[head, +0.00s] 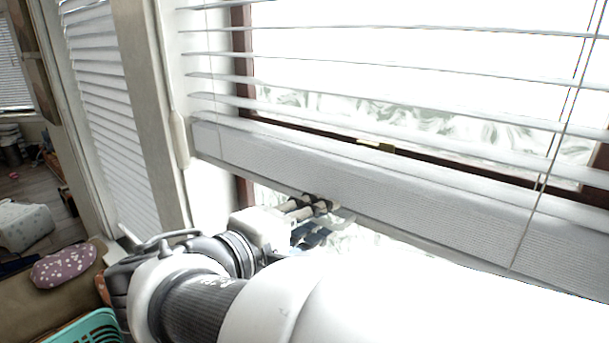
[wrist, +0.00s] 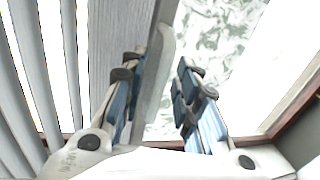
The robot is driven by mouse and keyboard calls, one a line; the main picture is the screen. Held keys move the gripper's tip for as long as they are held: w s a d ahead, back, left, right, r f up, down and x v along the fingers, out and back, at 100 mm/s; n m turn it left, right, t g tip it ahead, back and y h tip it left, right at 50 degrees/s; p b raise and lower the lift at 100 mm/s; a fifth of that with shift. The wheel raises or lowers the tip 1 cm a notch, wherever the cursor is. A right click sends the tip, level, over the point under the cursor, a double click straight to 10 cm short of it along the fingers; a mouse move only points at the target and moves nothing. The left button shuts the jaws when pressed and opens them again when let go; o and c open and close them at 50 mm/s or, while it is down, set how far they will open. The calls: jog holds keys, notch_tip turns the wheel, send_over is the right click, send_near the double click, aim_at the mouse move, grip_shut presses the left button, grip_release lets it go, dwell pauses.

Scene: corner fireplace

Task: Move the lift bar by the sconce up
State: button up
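The lift bar (head: 370,195) is the wide, pale, finely textured bottom rail of the window blind. It slopes down to the right in the head view. In the wrist view the lift bar (wrist: 115,25) runs up from the middle, with a pale curved lip (wrist: 162,65) along its edge. My gripper (head: 318,212) is at the bar's lower edge, left of the picture's middle. In the wrist view my gripper (wrist: 158,75) is open, one finger over the bar's face and the other beyond the lip. Contact cannot be told. No sconce shows.
Thin blind slats (head: 400,75) with cords hang above the bar. Bright window glass with a brown frame (head: 243,40) lies behind. A second blind (head: 100,90) hangs at the left. A teal basket (head: 88,328) and a spotted purple cushion (head: 64,264) are at lower left.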

grip_shut()
dwell(0.6)
